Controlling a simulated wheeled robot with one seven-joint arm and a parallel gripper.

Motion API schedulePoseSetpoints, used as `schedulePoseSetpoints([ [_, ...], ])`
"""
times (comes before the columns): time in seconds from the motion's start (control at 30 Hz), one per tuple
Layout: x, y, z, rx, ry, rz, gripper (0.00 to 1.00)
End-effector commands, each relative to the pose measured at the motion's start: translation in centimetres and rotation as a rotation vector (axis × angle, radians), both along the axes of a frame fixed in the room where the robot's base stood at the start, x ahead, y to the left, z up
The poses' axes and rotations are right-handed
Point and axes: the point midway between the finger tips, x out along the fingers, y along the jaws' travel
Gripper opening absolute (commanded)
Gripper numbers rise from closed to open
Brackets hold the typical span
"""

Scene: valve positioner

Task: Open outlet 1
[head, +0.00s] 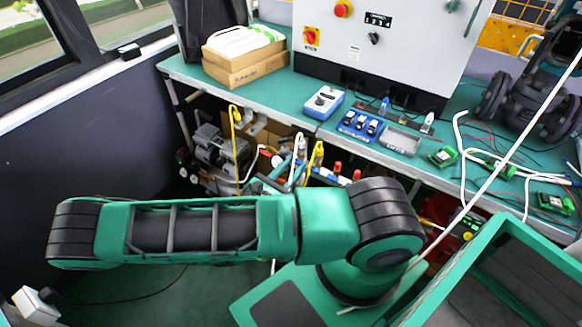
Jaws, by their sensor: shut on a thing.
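My gripper is not in view; only my green and black arm shows, stretched across the lower middle. No label reading outlet 1 can be made out. Under the bench, pipework with yellow parts (236,118) stands beside a grey machine (215,148). More yellow parts (316,155) and several red caps (338,167) show to their right, partly hidden behind my arm. On the bench, a blue block with dark knobs (360,125) lies beside a blue and white box with a dial (323,102). Which of these is outlet 1, I cannot tell.
The green bench (275,92) runs across the back. It bears a grey control cabinet (400,45), cardboard boxes (245,65), a metal tray (401,141) and green circuit boards (443,157). A dark wall (80,150) stands at left. A small white box (35,305) is at lower left.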

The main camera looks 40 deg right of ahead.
Motion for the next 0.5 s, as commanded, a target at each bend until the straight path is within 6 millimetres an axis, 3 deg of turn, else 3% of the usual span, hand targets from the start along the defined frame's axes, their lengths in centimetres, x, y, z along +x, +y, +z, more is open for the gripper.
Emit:
schedulePoseSetpoints([
  [0.5, 0.33, 0.34, 0.05, 0.162, -0.444, 0.010, 0.09],
])
